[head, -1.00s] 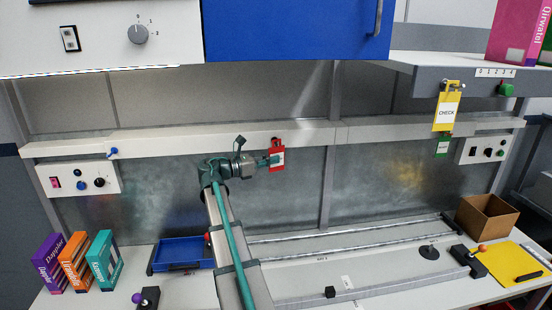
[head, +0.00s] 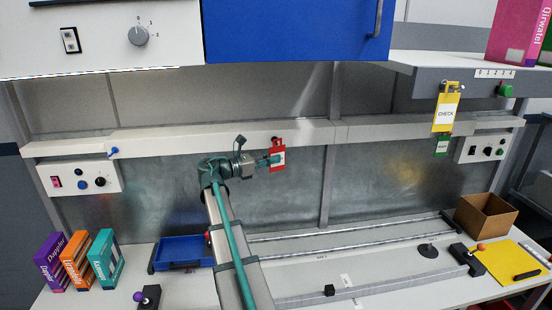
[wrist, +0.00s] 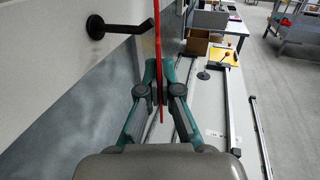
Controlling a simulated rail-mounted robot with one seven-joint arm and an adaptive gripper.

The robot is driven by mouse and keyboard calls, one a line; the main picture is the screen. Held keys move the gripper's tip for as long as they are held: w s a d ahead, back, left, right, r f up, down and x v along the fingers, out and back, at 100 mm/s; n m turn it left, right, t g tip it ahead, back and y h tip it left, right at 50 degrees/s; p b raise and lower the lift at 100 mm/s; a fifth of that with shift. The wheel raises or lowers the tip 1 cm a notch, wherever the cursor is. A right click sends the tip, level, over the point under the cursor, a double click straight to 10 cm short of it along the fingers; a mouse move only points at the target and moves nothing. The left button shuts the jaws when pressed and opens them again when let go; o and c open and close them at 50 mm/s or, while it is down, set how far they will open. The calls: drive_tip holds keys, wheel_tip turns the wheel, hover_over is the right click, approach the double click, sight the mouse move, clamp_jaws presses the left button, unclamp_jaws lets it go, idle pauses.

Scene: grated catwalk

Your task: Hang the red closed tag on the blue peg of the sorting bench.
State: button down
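The red tag (head: 277,160) with a white label is in front of the white rail on the back wall; its lettering is too small to read. My gripper (head: 272,160) is shut on it. In the wrist view the red tag (wrist: 158,50) stands edge-on between the fingertips of my gripper (wrist: 159,85), its top out of frame. A black peg (wrist: 110,25) projects from the rail, its upturned tip close to the tag's left face; I cannot tell whether they touch. The blue peg (head: 114,151) is on the rail, well left of my gripper, with nothing hanging on it.
A yellow CHECK tag (head: 444,113) and a green tag (head: 442,147) hang at the right. A switch box (head: 75,179) sits below the blue peg. Boxes (head: 77,262), a blue tray (head: 182,251) and a cardboard box (head: 486,217) stand on the bench. The wall between blue peg and gripper is clear.

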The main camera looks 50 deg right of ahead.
drive_tip(key=shift+s+a, duration=0.1)
drive_tip(key=shift+s, duration=0.05)
drive_tip(key=shift+s+a, duration=0.25)
drive_tip(key=shift+s+a+p, duration=0.9)
drive_tip(key=shift+s+a, duration=0.3)
drive_tip(key=shift+r, duration=0.15)
idle(0.4)
